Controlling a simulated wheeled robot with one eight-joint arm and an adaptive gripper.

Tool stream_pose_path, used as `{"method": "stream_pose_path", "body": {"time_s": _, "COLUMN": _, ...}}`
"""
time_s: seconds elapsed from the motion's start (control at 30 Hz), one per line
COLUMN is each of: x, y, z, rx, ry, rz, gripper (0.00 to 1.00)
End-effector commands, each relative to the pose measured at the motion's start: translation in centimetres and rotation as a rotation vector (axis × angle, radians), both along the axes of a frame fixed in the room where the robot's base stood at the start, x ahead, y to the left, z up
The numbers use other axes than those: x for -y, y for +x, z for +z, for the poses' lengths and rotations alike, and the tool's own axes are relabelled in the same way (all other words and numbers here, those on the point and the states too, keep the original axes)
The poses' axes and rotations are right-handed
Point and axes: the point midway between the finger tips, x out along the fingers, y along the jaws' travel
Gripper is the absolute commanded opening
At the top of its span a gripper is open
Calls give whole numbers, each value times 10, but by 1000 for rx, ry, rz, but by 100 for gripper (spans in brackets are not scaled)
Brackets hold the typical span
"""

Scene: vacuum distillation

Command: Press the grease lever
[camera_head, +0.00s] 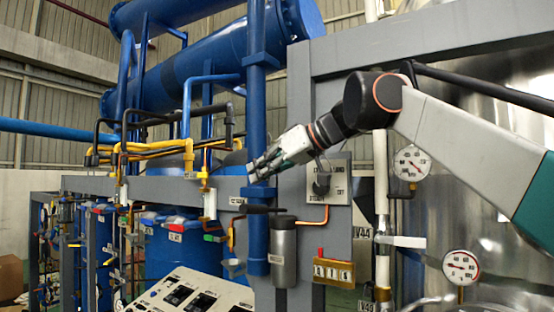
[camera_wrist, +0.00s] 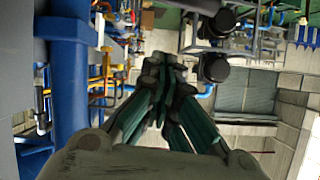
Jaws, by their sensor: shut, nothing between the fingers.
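A grey metal canister (camera_head: 283,255) is fixed to the grey frame in the middle of the head view. A flat dark lever (camera_head: 265,209) sticks out to the left from its top; it looks like the grease lever, though no label can be read. My gripper (camera_head: 255,178) reaches in from the right, above the lever in the picture and apart from it. Its fingers point left and slightly down. In the wrist view my gripper (camera_wrist: 165,70) has its green-grey fingers closed together and empty. I cannot make out the lever in the wrist view.
A blue vertical pipe (camera_head: 257,110) stands close to my fingertips. A switch panel (camera_head: 328,190) is below my wrist, and a copper pipe (camera_head: 313,222) runs to the canister. A small box with a red knob (camera_head: 333,270) sits lower right. Pressure gauges (camera_head: 411,163) are at the right.

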Motion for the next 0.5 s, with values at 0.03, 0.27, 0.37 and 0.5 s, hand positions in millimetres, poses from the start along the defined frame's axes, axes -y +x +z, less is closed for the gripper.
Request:
{"method": "stream_pose_path", "body": {"time_s": 0.03, "x": -2, "y": -1, "z": -5, "rx": 0, "ry": 0, "rz": 1, "gripper": 0}}
{"method": "stream_pose_path", "body": {"time_s": 0.27, "x": 2, "y": -7, "z": -31, "rx": 0, "ry": 0, "rz": 0, "gripper": 0}}
{"method": "stream_pose_path", "body": {"time_s": 0.37, "x": 2, "y": -8, "z": -36, "rx": 0, "ry": 0, "rz": 0, "gripper": 0}}
{"method": "stream_pose_path", "body": {"time_s": 0.5, "x": 3, "y": -9, "z": -40, "rx": 0, "ry": 0, "rz": 0, "gripper": 0}}
